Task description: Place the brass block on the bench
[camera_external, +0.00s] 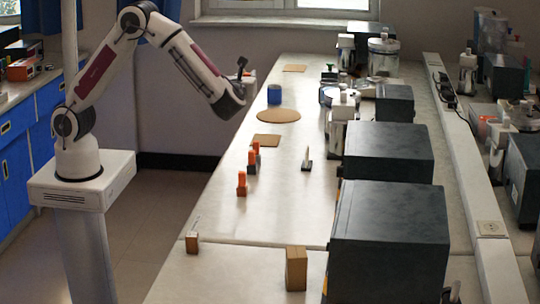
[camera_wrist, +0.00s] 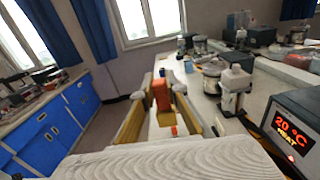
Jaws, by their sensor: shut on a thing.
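My gripper (camera_external: 242,68) is raised at the end of my arm, above and to the left of the bench's far part. In the wrist view my gripper (camera_wrist: 166,92) has its two fingers on either side of an orange-brown block, taken to be the brass block (camera_wrist: 160,95). It is held clear of the bench. In the external view the block is too small and dark to make out clearly. The pale bench (camera_external: 285,215) runs away from the camera, with bare surface along its left part.
A blue cup (camera_external: 274,94) stands behind a round brown mat (camera_external: 278,116).

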